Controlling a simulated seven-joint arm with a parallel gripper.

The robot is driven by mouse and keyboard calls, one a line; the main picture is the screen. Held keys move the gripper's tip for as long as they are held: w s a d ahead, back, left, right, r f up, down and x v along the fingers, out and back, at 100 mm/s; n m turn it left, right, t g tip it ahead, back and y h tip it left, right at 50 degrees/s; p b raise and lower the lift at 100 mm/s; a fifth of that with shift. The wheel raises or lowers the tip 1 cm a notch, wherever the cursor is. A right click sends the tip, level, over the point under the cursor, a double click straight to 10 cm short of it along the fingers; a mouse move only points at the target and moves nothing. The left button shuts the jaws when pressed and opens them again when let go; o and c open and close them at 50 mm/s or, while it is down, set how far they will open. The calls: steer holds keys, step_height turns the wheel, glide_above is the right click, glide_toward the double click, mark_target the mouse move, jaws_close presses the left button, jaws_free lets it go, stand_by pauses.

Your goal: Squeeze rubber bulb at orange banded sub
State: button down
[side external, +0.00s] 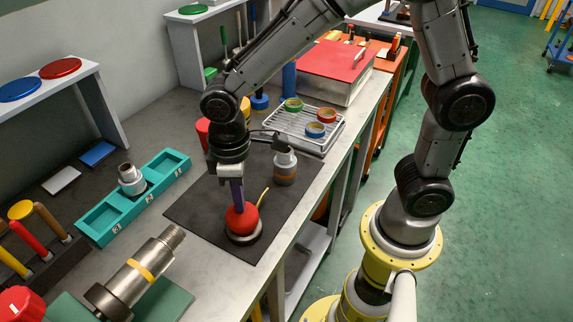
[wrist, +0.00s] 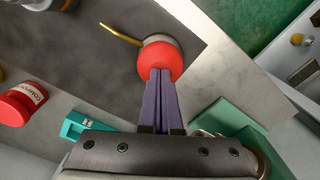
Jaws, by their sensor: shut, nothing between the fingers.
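The red rubber bulb (side external: 242,222) sits on a round grey base on the dark mat, with a thin yellow tube (side external: 264,197) rising beside it. It also shows in the wrist view (wrist: 162,58). My gripper (side external: 238,203) points down with its purple fingers together and empty. In the wrist view the fingertips (wrist: 160,74) meet the bulb's near side; whether they press on it I cannot tell. The orange banded sub (side external: 285,167), a grey cylinder, stands upright on the mat behind the bulb. Only its edge shows at the wrist view's top left.
A wire rack (side external: 305,130) with coloured tape rings lies behind the mat. A teal tray (side external: 133,196) with a metal fitting is at left. A yellow-banded pipe (side external: 130,283) lies at front left. The mat (side external: 198,208) has bare room left of the bulb.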

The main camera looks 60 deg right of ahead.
stand_by(0.3)
steer(key=shift+r, duration=1.3)
steer(key=shift+f, duration=0.25)
steer(key=shift+f, duration=0.95)
steer(key=shift+r, duration=1.2)
steer(key=shift+r, duration=3)
